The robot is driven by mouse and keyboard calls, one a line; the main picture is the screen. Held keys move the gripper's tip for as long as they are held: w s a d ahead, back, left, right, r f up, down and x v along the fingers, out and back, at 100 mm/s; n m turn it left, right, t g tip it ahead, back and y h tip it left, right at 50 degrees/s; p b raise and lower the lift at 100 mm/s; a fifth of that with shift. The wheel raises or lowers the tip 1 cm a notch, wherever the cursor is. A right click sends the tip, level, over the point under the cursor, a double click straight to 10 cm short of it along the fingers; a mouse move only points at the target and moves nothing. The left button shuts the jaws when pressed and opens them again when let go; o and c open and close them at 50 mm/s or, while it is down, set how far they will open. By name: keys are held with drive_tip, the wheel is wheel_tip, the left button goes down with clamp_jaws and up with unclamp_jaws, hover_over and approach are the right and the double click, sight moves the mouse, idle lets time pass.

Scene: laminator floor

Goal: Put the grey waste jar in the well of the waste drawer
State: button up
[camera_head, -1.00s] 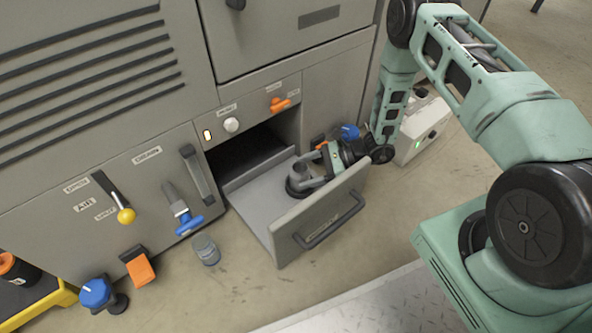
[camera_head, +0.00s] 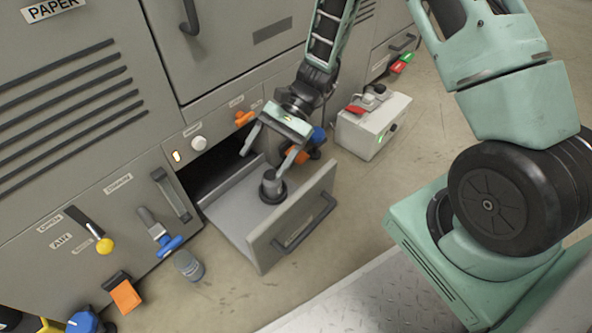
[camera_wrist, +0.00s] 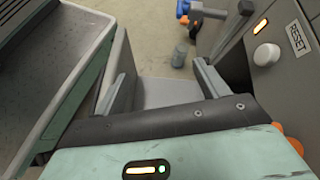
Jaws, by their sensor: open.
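The waste drawer (camera_head: 291,222) is pulled out of the grey machine. A grey jar (camera_head: 271,178) stands upright inside it, with a black ring around its base that looks like the well's collar. How deep it sits I cannot tell. My gripper (camera_head: 264,163) is open and empty, above and behind the jar, its fingers apart from it. In the wrist view the open fingers (camera_wrist: 160,75) frame the bare drawer floor (camera_wrist: 168,92); the jar in the drawer is hidden there.
A second, bluish-grey jar (camera_head: 188,265) stands on the floor left of the drawer and also shows in the wrist view (camera_wrist: 180,55). A blue-handled valve (camera_head: 165,243) and orange knobs are near. A light grey box (camera_head: 371,125) stands right of the drawer.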

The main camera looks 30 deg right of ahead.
drive_tip(key=s+a+r+n+t+h, duration=0.3)
drive_tip(key=s+r+n+h, duration=0.7)
drive_tip(key=s+r+n, duration=0.6)
drive_tip(key=s+n+t, duration=0.1)
drive_tip(key=s+n, duration=0.1)
drive_tip(key=shift+s+a+r, duration=0.15)
drive_tip(key=shift+s+a, duration=0.05)
drive_tip(key=shift+s, duration=0.2)
